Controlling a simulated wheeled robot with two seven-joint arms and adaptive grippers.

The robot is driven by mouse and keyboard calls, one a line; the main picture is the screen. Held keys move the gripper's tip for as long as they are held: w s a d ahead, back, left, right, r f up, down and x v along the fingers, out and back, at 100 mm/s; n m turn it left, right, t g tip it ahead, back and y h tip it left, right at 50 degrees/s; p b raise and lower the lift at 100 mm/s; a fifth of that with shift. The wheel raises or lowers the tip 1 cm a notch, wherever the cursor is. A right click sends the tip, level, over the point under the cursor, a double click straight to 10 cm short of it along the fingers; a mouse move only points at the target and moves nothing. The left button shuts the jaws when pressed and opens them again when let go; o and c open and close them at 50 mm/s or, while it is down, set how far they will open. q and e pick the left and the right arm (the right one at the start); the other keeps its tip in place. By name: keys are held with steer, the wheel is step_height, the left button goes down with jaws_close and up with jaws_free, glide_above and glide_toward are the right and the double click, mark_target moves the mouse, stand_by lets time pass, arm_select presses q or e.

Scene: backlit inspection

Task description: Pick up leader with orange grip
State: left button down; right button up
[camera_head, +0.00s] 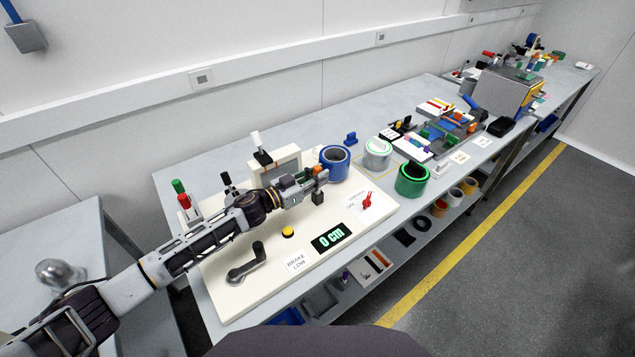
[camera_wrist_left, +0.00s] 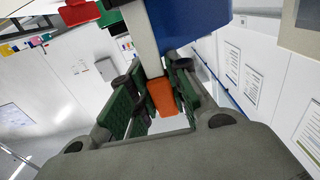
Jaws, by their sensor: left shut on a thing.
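The leader's orange grip (camera_wrist_left: 162,97) sits between the green-padded fingers of my left gripper (camera_wrist_left: 158,105) in the left wrist view. A pale strip or bar runs from the grip toward the top of that view; I cannot tell if it is all part of the leader. In the head view a bit of the orange grip (camera_head: 319,170) shows at the fingertips of my left gripper (camera_head: 312,178), above the cream panel (camera_head: 222,262), beside the blue-rimmed can (camera_head: 335,162). The gripper is shut on the orange grip. My right gripper is not in view.
White (camera_head: 377,153) and green (camera_head: 411,180) cans stand right of the blue one. A cream frame (camera_head: 285,163) stands behind the gripper.

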arm_select(q)
steer(key=shift+r, duration=0.1)
steer(key=shift+r+p, duration=0.55)
steer(key=shift+r, duration=4.4)
